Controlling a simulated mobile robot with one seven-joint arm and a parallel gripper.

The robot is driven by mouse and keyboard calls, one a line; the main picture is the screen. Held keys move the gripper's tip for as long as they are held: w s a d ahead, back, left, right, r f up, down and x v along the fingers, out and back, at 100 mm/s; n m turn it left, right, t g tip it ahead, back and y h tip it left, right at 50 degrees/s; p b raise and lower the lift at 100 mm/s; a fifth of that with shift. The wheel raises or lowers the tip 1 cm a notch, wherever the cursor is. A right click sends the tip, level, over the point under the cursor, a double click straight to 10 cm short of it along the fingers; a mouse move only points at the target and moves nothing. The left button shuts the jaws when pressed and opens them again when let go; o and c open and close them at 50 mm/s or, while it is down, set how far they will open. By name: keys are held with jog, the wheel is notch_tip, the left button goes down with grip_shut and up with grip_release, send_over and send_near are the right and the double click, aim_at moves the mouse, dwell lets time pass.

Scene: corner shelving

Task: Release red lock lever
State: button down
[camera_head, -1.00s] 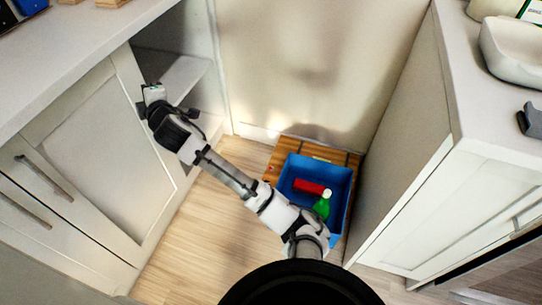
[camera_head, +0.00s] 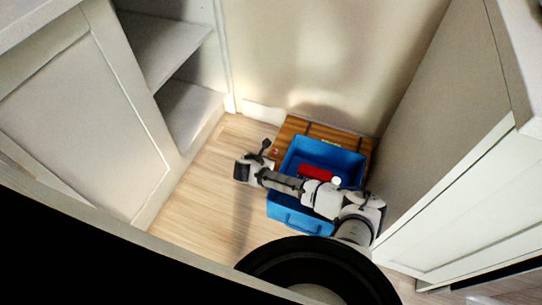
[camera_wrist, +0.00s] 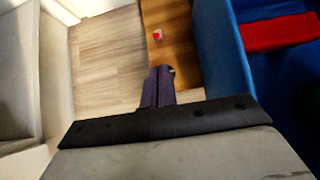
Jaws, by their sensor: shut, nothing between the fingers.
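A small red piece with white on it (camera_wrist: 157,34), which looks like the lock lever, sits on the wooden board (camera_wrist: 170,22) near its left edge. In the head view it is a tiny red spot (camera_head: 275,151) on the board's left end (camera_head: 290,128). My gripper (camera_wrist: 158,70) is shut and empty, with its fingers together. It points towards the red piece, with a visible gap between them. In the head view my gripper (camera_head: 266,146) is just left of the board. Fine detail of the piece is too small to tell.
A blue bin (camera_head: 352,158) stands on the board, close to the right of my gripper. It holds a red object (camera_head: 314,172) and another item partly hidden by my arm. Open shelving (camera_head: 165,45) is at left, a cabinet (camera_head: 440,150) at right. Floor (camera_head: 205,180) left of the board is clear.

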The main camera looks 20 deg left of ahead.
jog(key=b+x, duration=0.4)
jog(key=x, duration=0.6)
jog(key=shift+w+a+r, duration=0.1)
jog(key=shift+a, duration=0.1)
jog(key=shift+d+r+g, duration=0.1)
jog(key=shift+d+g, duration=0.05)
jog(key=shift+g, duration=0.15)
